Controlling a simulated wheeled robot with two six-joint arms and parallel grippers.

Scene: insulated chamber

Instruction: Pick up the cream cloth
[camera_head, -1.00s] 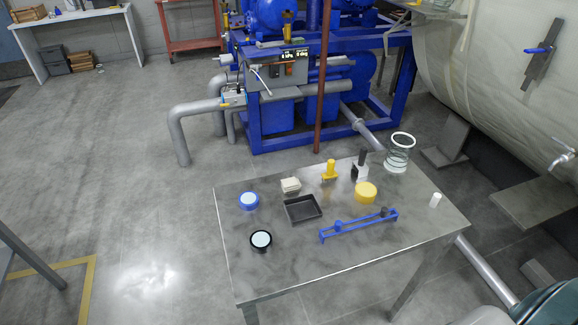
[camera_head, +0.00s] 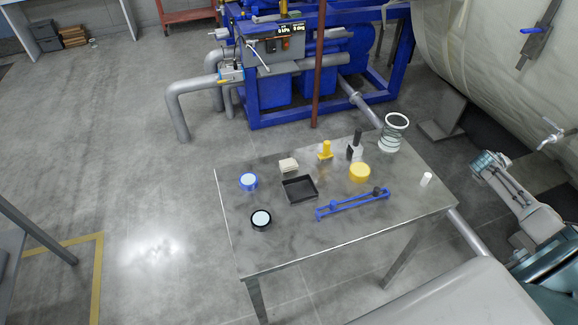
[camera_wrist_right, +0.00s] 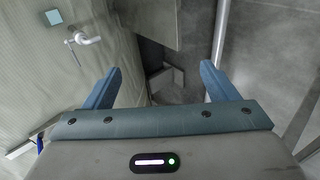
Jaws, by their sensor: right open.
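The cream cloth (camera_head: 289,166) is a small folded stack on the metal table (camera_head: 290,250), toward its back left, just behind the black tray (camera_head: 300,189). My right gripper (camera_head: 484,160) is at the right of the head view, off the table's right side and well away from the cloth. In the right wrist view my right gripper (camera_wrist_right: 161,88) has its two blue fingers wide apart with nothing between them. The cloth is not in that wrist view. My left gripper is not in view.
The large tank (camera_head: 460,60) borders the right side.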

